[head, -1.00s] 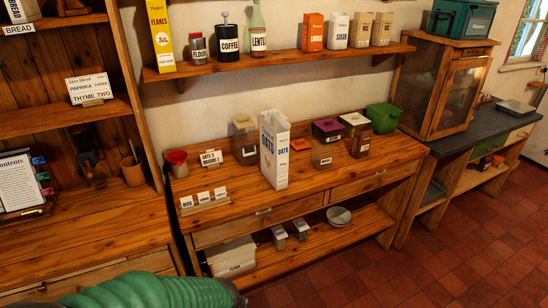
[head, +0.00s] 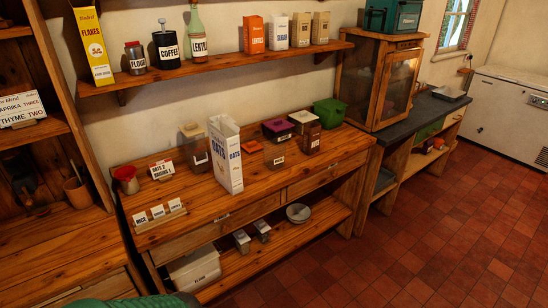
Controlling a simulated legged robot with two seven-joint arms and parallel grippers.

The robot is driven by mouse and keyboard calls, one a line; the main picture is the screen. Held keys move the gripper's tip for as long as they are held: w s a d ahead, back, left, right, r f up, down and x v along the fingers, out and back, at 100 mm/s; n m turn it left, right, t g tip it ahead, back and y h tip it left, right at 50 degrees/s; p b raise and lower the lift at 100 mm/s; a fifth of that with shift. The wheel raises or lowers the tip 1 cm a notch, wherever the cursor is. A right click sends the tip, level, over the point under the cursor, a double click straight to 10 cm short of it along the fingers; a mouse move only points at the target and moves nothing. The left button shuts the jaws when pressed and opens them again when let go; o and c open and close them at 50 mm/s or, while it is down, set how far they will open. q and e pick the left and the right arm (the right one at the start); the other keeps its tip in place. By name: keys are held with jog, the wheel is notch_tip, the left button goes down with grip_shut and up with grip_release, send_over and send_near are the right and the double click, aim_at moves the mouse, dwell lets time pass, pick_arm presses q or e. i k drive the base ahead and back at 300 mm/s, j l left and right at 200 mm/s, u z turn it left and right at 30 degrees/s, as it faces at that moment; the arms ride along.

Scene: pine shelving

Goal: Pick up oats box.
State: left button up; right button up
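Neither gripper shows in the view. A small green part of my own body shows at the bottom left edge. Nothing touches the box from my side.
Beside the box stand a lidded canister (head: 195,147), a red-rimmed pot (head: 126,179), a card stand (head: 160,170) and a green bin (head: 329,112). A label rack (head: 160,216) sits at the counter's front left. An upper shelf (head: 210,68) hangs above. Red tiled floor (head: 400,230) is clear.

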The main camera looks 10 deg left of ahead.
aim_at(224, 136)
jog(key=i+l+u, duration=0.25)
jog(key=i+l, duration=0.2)
jog(key=i, duration=0.35)
jog(key=i+l+u, duration=0.2)
jog(key=i+l, duration=0.45)
jog(key=i, duration=0.1)
